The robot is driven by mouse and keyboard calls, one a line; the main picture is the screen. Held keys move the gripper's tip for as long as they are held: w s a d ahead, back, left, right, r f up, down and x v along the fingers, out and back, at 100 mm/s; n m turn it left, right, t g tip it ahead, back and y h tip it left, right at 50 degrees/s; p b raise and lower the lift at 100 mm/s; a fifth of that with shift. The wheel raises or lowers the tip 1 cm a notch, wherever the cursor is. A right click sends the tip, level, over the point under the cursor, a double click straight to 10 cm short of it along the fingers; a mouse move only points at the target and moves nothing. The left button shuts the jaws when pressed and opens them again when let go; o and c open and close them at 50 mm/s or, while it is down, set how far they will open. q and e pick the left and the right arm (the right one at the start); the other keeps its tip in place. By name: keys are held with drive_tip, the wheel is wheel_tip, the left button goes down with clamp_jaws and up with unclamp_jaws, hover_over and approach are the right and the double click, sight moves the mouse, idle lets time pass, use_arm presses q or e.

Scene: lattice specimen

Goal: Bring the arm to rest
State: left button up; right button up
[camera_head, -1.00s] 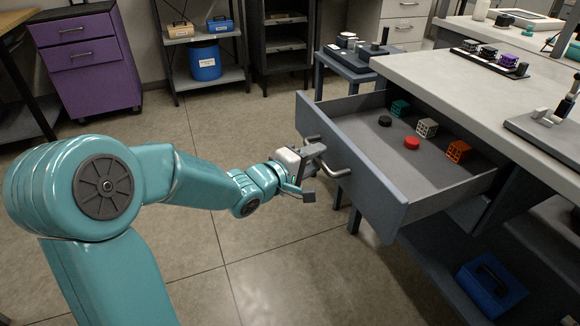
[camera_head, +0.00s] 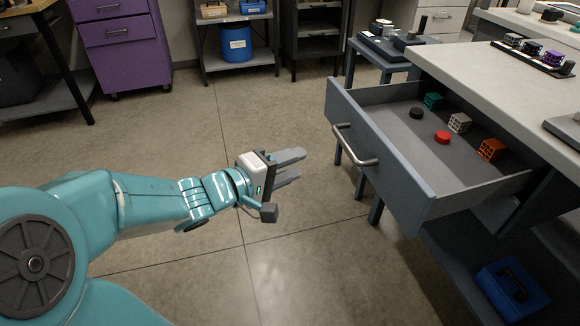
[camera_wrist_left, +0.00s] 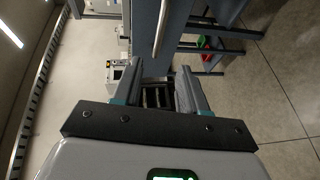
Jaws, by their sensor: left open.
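My left arm (camera_head: 150,205) comes in from the left, teal, reaching over open floor. My left gripper (camera_head: 297,166) is open and empty, to the left of the open drawer and apart from its handle (camera_head: 358,148). In the left wrist view, the two fingers (camera_wrist_left: 160,90) are spread with nothing between them, and the drawer handle (camera_wrist_left: 162,28) shows beyond them. My right gripper is not in view.
A pale bench (camera_head: 480,85) is at right. A purple cabinet (camera_head: 122,50) and shelves stand behind. The floor (camera_head: 290,260) around the gripper is clear.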

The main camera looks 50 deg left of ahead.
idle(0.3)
use_arm(q)
drive_tip(key=w+d+f+m+g+h, duration=0.1)
drive_tip(key=w+d+f+g+h, duration=0.25)
drive_tip(key=d+f, duration=0.85)
drive_tip(key=w+d+f+m+g+h, duration=0.1)
drive_tip(key=w+d+f+g+h, duration=0.25)
drive_tip(key=d+f, duration=0.85)
drive_tip(key=s+d+f+m+g+y, duration=0.25)
drive_tip(key=s+f+m+g, duration=0.65)
drive_tip(key=s+f+m, duration=0.65)
wheel_tip(320, 180, up, 23)
drive_tip(key=w+n+p, duration=0.1)
drive_tip(key=n+p, duration=0.1)
drive_tip(key=p, duration=2.2)
drive_tip(key=shift+w+a+p, duration=0.15)
drive_tip(key=shift+a+p, duration=0.15)
